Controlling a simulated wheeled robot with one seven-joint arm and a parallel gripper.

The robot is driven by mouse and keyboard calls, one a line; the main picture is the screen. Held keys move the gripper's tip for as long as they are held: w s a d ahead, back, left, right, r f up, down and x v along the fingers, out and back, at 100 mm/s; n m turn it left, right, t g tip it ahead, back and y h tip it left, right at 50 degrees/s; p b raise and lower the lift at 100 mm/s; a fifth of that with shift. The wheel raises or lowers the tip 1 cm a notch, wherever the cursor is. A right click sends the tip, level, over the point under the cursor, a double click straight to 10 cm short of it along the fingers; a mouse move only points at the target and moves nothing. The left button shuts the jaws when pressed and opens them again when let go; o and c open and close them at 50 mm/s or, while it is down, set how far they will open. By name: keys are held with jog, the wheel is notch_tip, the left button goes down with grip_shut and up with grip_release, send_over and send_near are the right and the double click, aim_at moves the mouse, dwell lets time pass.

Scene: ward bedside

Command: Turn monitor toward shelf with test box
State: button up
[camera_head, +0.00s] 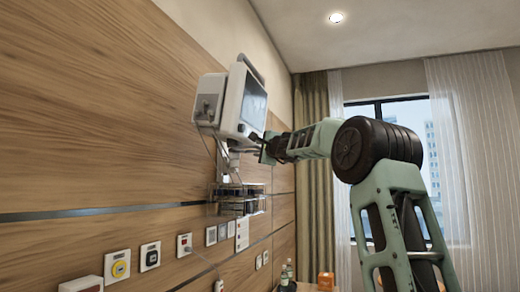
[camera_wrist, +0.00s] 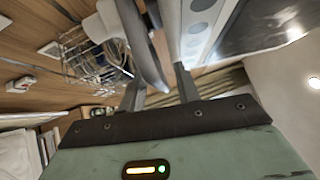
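The monitor (camera_head: 243,102) is a white unit with a dark screen, mounted high by the wood-panelled wall. Its screen faces right in the head view. In the wrist view its button panel (camera_wrist: 199,28) and dark screen (camera_wrist: 262,22) fill the top right. My gripper (camera_head: 262,147) is at the monitor's lower right corner. In the wrist view my gripper (camera_wrist: 159,90) has its fingers apart, with a grey curved bar (camera_wrist: 138,40) reaching down between them. I cannot tell whether either finger touches it. A small orange box (camera_head: 326,281), possibly the test box, is low at the bottom.
A wire basket (camera_head: 238,198) hangs below the monitor; it also shows in the wrist view (camera_wrist: 95,58). Bottles (camera_head: 287,273) stand left of the orange box. Wall sockets (camera_head: 150,256) line the lower wall. Curtains (camera_head: 315,150) and a window are behind my arm.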

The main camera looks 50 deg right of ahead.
grip_shut()
